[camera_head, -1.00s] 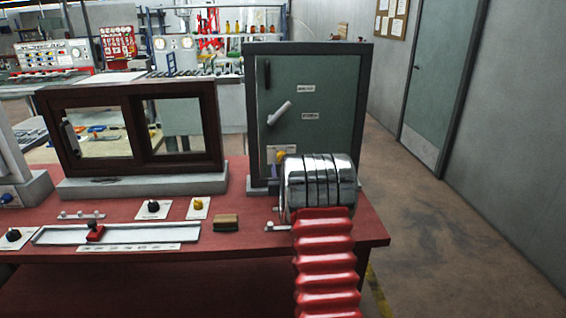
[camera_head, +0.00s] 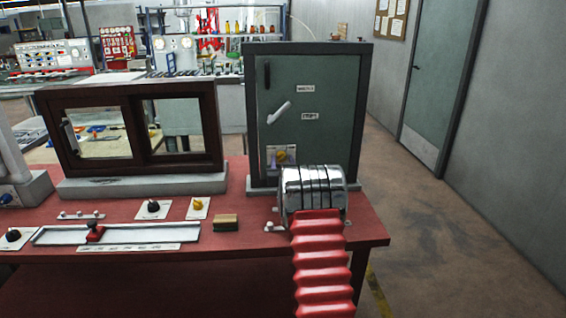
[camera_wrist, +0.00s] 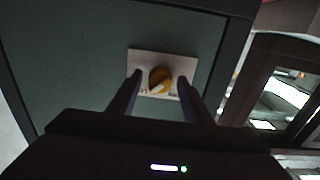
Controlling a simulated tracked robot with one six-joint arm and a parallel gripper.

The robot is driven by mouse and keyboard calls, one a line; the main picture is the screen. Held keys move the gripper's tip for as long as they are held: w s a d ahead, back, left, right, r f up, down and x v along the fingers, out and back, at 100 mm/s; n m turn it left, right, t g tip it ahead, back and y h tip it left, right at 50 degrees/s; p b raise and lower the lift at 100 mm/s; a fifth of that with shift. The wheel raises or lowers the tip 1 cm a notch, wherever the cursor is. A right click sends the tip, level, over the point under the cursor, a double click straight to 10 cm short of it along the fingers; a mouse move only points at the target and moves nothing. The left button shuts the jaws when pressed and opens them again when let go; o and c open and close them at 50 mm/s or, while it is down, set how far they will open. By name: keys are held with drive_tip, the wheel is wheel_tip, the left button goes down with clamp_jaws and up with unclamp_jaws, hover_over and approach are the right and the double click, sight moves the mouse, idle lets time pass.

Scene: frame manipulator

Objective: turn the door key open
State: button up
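The door key is a yellow-orange knob (camera_wrist: 160,80) on a white plate (camera_wrist: 139,60) on the green cabinet door (camera_wrist: 75,65). In the head view the yellow key (camera_head: 281,156) shows low on the green door (camera_head: 335,140), above my chrome wrist. My gripper (camera_wrist: 160,78) is open, its two dark fingers pointing at the plate, one on each side of the key in the wrist view. Neither finger is seen to press on the key; the exact gap in depth cannot be told. In the head view my arm hides most of the gripper.
A light lever handle (camera_head: 279,112) sits on the door above the plate. A brown-framed window (camera_head: 138,130) stands left of the cabinet. On the red table (camera_head: 170,234) are a slider track (camera_head: 60,235), small knobs and a wooden block (camera_head: 226,222). Floor is clear to the right.

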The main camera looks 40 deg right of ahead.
drive_tip(key=c, duration=0.9)
drive_tip(key=shift+d, duration=0.15)
drive_tip(key=shift+c, duration=0.2)
drive_tip(key=shift+s, duration=0.1)
drive_tip(key=n, duration=1.3)
drive_tip(key=shift+n, duration=2.5)
drive_tip(key=shift+f, duration=0.1)
